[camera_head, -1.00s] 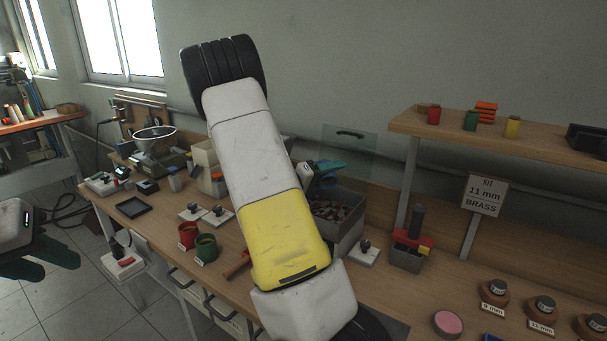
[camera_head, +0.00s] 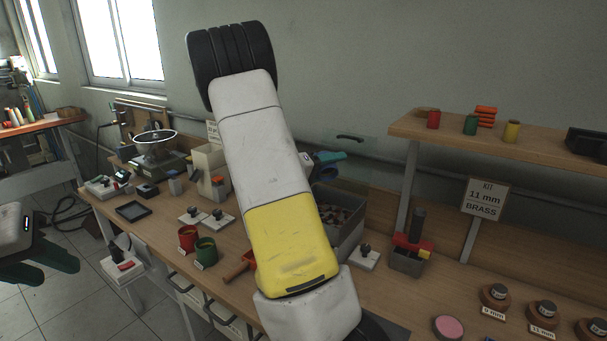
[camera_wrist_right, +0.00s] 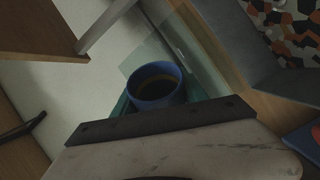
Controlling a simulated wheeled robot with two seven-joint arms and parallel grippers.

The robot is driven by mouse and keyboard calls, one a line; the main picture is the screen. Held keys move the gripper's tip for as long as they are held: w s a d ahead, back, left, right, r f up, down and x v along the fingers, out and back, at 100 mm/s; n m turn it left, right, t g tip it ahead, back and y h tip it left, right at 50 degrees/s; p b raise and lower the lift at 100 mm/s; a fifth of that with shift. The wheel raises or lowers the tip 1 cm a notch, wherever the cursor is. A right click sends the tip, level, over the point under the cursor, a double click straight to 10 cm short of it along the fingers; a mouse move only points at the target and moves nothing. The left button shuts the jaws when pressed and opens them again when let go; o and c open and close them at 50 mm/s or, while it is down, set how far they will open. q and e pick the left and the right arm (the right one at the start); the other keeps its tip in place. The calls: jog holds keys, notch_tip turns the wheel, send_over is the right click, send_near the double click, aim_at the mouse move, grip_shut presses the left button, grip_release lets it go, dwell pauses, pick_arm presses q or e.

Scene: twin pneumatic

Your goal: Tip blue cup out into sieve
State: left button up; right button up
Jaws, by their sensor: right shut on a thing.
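The blue cup (camera_wrist_right: 150,100) is in the right wrist view, between the teal fingers of my right gripper (camera_wrist_right: 155,103). Its mouth faces the camera and its inside is dark, so I cannot make out the contents. In the head view my right gripper (camera_head: 328,157) shows only partly behind my forearm, above the grey bin, and the cup is mostly hidden. A bowl with a pale round rim, apparently the sieve (camera_head: 155,136), stands at the back left of the bench, well left of my right gripper. My left gripper (camera_head: 45,268) hangs empty and open at the left edge, off the bench.
A grey bin (camera_head: 350,243) of brown pieces stands below my right gripper. A red cup (camera_head: 188,238) and a green cup (camera_head: 206,250) stand at the bench front. A shelf (camera_head: 500,143) and a KIT sign (camera_head: 484,199) are at right. A clear panel with a handle is behind.

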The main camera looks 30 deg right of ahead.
jog(key=shift+r, duration=0.6)
jog(key=shift+r+n, duration=0.15)
jog(key=shift+n, duration=0.15)
jog(key=n+y, duration=0.1)
jog(key=n+g, duration=0.1)
jog(key=n, duration=0.1)
jog(key=shift+r+y, duration=0.3)
jog(key=shift+y, duration=0.1)
jog(key=n+g, duration=0.1)
jog(key=n, duration=0.1)
jog(key=n+g+y, duration=0.1)
jog(key=n, duration=0.1)
jog(key=shift+r+y, duration=0.3)
jog(key=n+g, duration=0.1)
jog(key=n, duration=0.1)
jog(key=n+g+y, duration=0.1)
jog(key=n, duration=0.1)
jog(key=shift+r+g, duration=0.4)
jog(key=n+g, duration=0.1)
jog(key=n, duration=0.1)
jog(key=n+g, duration=0.1)
jog(key=n, duration=0.1)
jog(key=shift+r+g+y, duration=0.4)
